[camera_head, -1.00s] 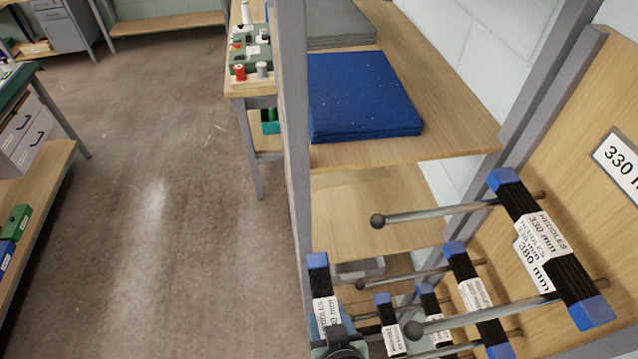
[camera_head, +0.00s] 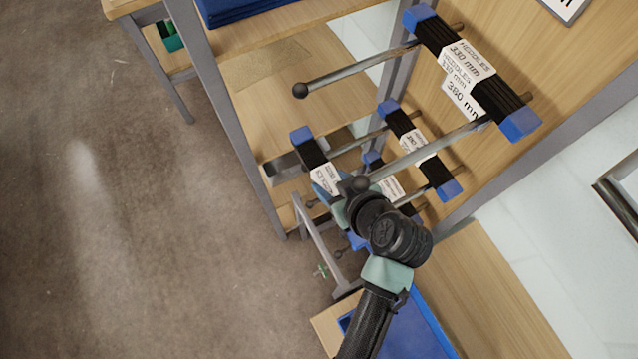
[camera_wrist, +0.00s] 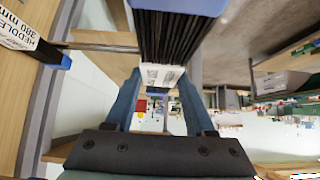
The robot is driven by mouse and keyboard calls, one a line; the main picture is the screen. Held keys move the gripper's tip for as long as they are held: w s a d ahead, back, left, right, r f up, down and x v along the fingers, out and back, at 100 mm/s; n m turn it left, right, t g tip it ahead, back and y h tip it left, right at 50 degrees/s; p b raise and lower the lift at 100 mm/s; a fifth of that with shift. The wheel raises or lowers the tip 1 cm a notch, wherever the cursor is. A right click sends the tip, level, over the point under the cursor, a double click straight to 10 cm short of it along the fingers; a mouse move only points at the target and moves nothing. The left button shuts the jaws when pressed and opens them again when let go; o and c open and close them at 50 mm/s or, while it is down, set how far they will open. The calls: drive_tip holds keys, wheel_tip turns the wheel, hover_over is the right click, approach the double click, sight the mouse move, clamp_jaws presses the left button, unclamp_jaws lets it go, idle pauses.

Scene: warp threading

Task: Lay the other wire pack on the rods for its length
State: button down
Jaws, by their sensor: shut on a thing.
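My gripper (camera_head: 328,190) is shut on a black wire pack (camera_head: 312,152) with blue ends and a white label, too small to read. In the wrist view the pack (camera_wrist: 178,35) stands between the two blue fingers. In the head view it overlaps the free end of a middle rod (camera_head: 355,143); I cannot tell whether it rests on it. Its lower end is hidden by my gripper. Another pack (camera_head: 412,140) lies across the middle rods near the board.
Another pack (camera_head: 390,187) is partly hidden lower down. The wooden back board (camera_head: 575,75) carries the rods. A grey shelf post (camera_head: 215,95) stands left of the rods. A blue tray (camera_head: 420,325) lies below my arm. The floor (camera_head: 110,220) at left is clear.

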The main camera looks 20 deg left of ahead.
drive_tip(key=w+d+f+b, duration=0.3)
drive_tip(key=w+d+b, duration=0.2)
drive_tip(key=w+d, duration=0.1)
drive_tip(key=shift+w+d+f, duration=0.15)
drive_tip(key=shift+w+d, duration=0.1)
idle(0.6)
drive_tip(key=shift+f+b, duration=0.45)
drive_tip(key=shift+b, duration=0.05)
idle(0.4)
drive_tip(key=shift+c, duration=1.6)
unclamp_jaws()
drive_tip(key=shift+o, duration=0.7)
drive_tip(key=shift+s+f, duration=0.1)
drive_tip(key=b+v, duration=0.2)
drive_tip(key=v, duration=1.1)
